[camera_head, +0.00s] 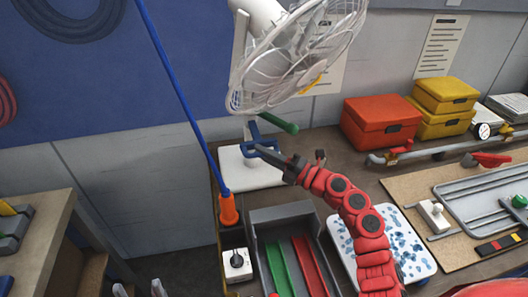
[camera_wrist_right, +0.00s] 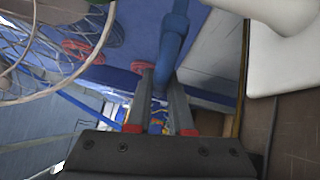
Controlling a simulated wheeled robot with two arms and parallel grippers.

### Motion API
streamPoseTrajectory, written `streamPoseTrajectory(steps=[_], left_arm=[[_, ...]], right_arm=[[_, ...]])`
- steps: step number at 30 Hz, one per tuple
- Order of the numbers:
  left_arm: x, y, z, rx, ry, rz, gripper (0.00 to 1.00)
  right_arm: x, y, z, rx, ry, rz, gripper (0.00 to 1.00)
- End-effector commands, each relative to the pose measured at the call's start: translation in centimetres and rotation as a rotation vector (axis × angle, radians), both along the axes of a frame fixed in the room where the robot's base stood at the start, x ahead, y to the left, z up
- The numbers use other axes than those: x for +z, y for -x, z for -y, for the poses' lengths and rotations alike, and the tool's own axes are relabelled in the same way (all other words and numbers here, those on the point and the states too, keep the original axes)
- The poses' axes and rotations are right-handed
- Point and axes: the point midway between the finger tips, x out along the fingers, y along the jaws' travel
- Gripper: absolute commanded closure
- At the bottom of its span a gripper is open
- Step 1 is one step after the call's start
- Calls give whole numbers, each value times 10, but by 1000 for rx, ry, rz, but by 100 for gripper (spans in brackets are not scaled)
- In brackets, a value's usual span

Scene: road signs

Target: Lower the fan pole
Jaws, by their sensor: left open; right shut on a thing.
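The fan has a white wire cage (camera_head: 290,60), seen in the upper middle of the head view; its cage also shows at the left of the wrist view (camera_wrist_right: 60,50). Below it are a short blue fan pole (camera_head: 253,131), a green handle (camera_head: 279,123) and a white base (camera_head: 232,166). My right gripper (camera_head: 266,151), on the red arm, is at the blue part below the green handle. In the wrist view its fingers are shut on this blue part (camera_wrist_right: 172,45). My left gripper (camera_head: 139,291) is open and empty at the bottom edge, well away from the fan.
A blue cord with an orange end (camera_head: 229,208) hangs left of the base. A grey tray (camera_head: 257,250) with green and red strips lies in front. An orange box (camera_head: 381,124) and yellow boxes (camera_head: 444,94) stand right. A speckled white board (camera_head: 405,245) lies beside my right arm.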

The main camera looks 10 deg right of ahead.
Motion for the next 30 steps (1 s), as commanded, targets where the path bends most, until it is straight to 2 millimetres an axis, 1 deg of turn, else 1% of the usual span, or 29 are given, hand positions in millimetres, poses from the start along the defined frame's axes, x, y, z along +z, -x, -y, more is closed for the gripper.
streamPoseTrajectory(steps=[9, 10, 12, 15, 25, 28, 30], left_arm=[[0, 0, 0, 0, 0, 0, 32], [0, 0, 0, 0, 0, 0, 32], [0, 0, 0, 0, 0, 0, 32], [0, 0, 0, 0, 0, 0, 32], [-1, 0, 0, 0, 0, 0, 32], [-6, 0, 0, 0, 0, 0, 32], [-10, 0, 0, 0, 0, 0, 32]], right_arm=[[0, 0, 0, 0, -1, 1, 100], [1, 0, 0, 0, -1, 1, 78], [1, 0, 0, 0, -1, 1, 66], [1, 0, 0, 0, -1, 1, 50], [-1, 2, 3, -2, 0, 1, 50], [-3, 8, 11, -4, 2, 1, 50], [-7, 17, 21, -8, 2, 1, 50]])
